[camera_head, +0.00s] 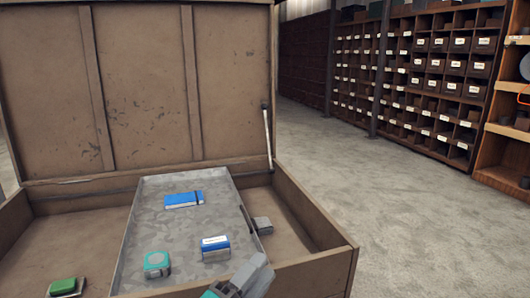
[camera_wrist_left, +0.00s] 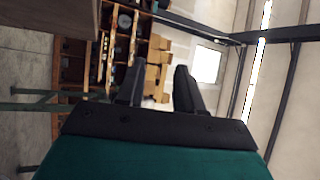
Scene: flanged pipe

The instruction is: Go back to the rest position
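My left gripper (camera_wrist_left: 160,76) shows in the left wrist view with its two black fingers apart and only background between them. Its teal body fills the lower part of that view. In the head view a light grey and teal piece (camera_head: 242,278) rises from the bottom edge over the front of the crate; I take it for part of my own arm, but cannot tell which part. No right gripper can be made out.
A wooden crate (camera_head: 339,262) stands open, its lid raised. A grey tray (camera_head: 140,215) inside holds a blue notebook (camera_head: 184,200), a teal box (camera_head: 157,264) and a blue-white box (camera_head: 215,247). A green item (camera_head: 63,286) lies left. Shelves (camera_head: 440,75) stand behind; open floor (camera_head: 410,210) lies right.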

